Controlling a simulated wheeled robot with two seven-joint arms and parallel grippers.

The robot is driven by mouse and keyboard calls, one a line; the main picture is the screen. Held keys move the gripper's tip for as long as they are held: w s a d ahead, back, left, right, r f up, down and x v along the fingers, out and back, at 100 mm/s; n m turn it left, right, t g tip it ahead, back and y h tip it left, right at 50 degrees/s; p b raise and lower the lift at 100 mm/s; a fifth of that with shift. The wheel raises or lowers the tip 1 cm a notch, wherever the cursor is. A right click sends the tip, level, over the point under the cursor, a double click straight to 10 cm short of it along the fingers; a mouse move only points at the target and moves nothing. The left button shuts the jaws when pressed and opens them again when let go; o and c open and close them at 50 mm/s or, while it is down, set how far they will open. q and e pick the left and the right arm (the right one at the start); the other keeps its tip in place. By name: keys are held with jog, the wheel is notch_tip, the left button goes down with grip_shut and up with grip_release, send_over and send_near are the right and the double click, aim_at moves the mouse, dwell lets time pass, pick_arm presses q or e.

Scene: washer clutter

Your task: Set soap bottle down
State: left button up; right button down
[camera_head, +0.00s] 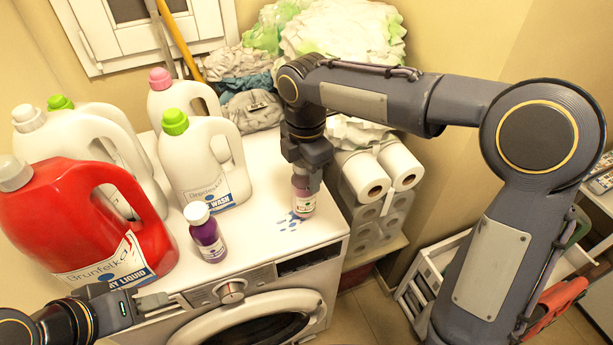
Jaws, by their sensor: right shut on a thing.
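The soap bottle (304,205) is a small pinkish bottle with a pale label at the right end of the washer's top. My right gripper (305,180) is shut on its upper part from above. The bottle looks upright; its base seems at or just above the washer top, and I cannot tell if it touches. Small blue marks lie just left of its base. The washer (262,235) is white. My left gripper (150,301) is at the lower left, in front of the washer's control panel. Its fingers look close together, and I cannot tell whether they are apart.
A purple bottle (206,234) with a white cap stands near the washer's front edge. A red jug (75,215) and several white jugs (203,165) crowd the left. Cloths (250,108) lie at the back. Paper rolls (362,177) are stacked right of the washer.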

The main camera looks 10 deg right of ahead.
jog(key=shift+f, duration=0.9)
jog(key=shift+f, duration=0.2)
jog(key=c, duration=0.7)
grip_release()
jog(key=shift+o, duration=0.2)
jog(key=shift+r, duration=0.1)
